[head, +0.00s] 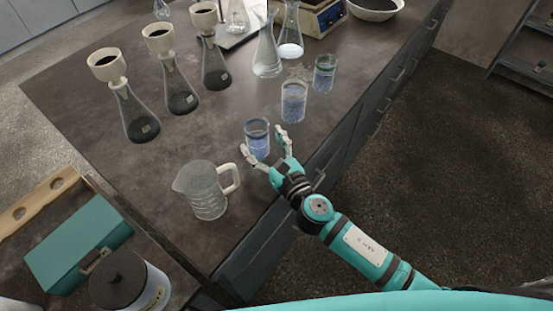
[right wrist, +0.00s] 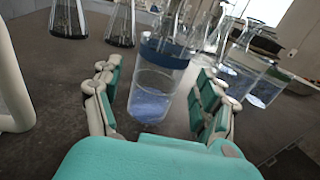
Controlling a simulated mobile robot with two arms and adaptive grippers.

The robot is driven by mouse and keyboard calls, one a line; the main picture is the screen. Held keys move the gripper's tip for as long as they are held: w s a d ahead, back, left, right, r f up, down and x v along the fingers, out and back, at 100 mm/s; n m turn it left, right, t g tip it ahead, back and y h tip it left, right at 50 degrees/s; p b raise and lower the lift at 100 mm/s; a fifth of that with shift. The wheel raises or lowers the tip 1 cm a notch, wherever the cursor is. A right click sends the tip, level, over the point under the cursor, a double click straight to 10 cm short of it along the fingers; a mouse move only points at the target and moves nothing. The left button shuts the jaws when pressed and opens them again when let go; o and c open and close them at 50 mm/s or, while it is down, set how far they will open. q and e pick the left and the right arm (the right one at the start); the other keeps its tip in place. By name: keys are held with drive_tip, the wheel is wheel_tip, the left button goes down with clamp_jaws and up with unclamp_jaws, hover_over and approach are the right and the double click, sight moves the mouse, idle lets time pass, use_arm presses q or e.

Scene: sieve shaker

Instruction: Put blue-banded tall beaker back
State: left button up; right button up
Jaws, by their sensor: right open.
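The blue-banded tall beaker (head: 257,139) stands upright on the dark bench near its front edge, with blue grains inside. In the right wrist view the beaker (right wrist: 152,90) shows a dark blue band near its rim. My right gripper (head: 269,150) is open at the beaker, and in the wrist view its two fingers (right wrist: 160,108) lie one on each side of the glass with gaps visible. The left gripper is not in view.
A glass pitcher (head: 207,196) stands close to the left of the gripper. Several flasks with funnels (head: 139,115) line the bench's left. A teal box (head: 78,252) and dark-lidded jar (head: 127,281) are front left.

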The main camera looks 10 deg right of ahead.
drive_tip(key=b+v, duration=0.1)
drive_tip(key=v, duration=0.7)
